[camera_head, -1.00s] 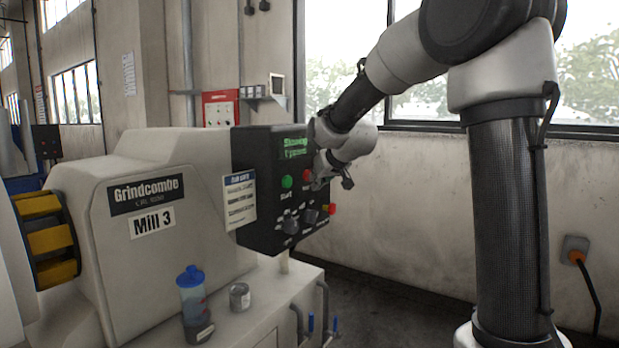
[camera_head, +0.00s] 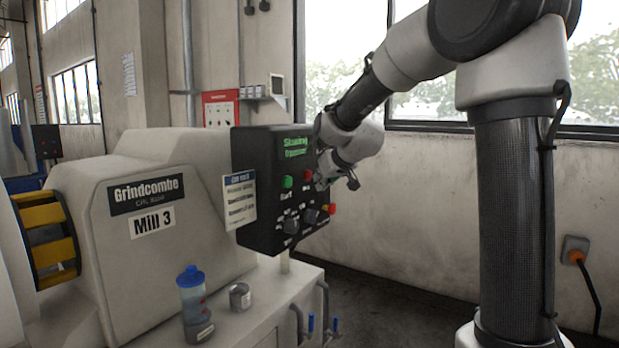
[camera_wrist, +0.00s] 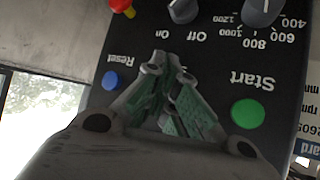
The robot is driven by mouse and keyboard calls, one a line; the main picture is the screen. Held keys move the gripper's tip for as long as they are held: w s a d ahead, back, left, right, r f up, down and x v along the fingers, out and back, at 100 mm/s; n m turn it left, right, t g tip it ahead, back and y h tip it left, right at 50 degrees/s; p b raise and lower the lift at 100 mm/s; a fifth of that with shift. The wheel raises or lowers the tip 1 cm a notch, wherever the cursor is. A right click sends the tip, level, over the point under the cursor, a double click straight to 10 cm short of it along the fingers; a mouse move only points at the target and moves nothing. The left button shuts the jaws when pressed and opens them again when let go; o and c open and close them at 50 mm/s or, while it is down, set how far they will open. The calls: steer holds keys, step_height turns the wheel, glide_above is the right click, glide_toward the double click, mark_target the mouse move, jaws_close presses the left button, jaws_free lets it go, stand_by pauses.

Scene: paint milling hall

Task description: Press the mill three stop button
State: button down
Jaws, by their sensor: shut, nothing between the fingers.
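The Mill 3 machine (camera_head: 145,195) carries a black control panel (camera_head: 258,160) with a green-lettered screen. A green start button (camera_head: 288,182) and a small red button (camera_head: 306,178) sit below the screen. My gripper (camera_head: 320,184) is just right of the red button. In the wrist view, my gripper (camera_wrist: 168,64) is shut and empty, its tips close to the panel, between the blue Reset button (camera_wrist: 110,80) and the green Start button (camera_wrist: 247,113). The fingers hide what lies behind them; I cannot tell whether they touch it.
A red-and-yellow knob (camera_head: 330,209) sticks out at the panel's lower right, near a selector knob and dial. A blue-lidded bottle (camera_head: 191,290) and a grey tin (camera_head: 240,296) stand on the machine base. A wall and window are behind the arm.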

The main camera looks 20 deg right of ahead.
steer(key=s+d, duration=0.1)
steer(key=s, duration=0.1)
steer(key=s+d, duration=0.2)
stand_by(0.5)
stand_by(0.5)
steer(key=s+f+m+g, duration=0.2)
steer(key=s+f+g, duration=0.4)
steer(key=s, duration=0.8)
steer(key=s+d, duration=0.1)
steer(key=s, duration=1)
steer(key=s+d+h, duration=0.1)
steer(key=s+d, duration=0.1)
steer(key=s, duration=0.9)
steer(key=shift+s+d+f+h, duration=0.15)
steer(key=shift+s+d+h, duration=0.1)
steer(key=shift+h, duration=0.05)
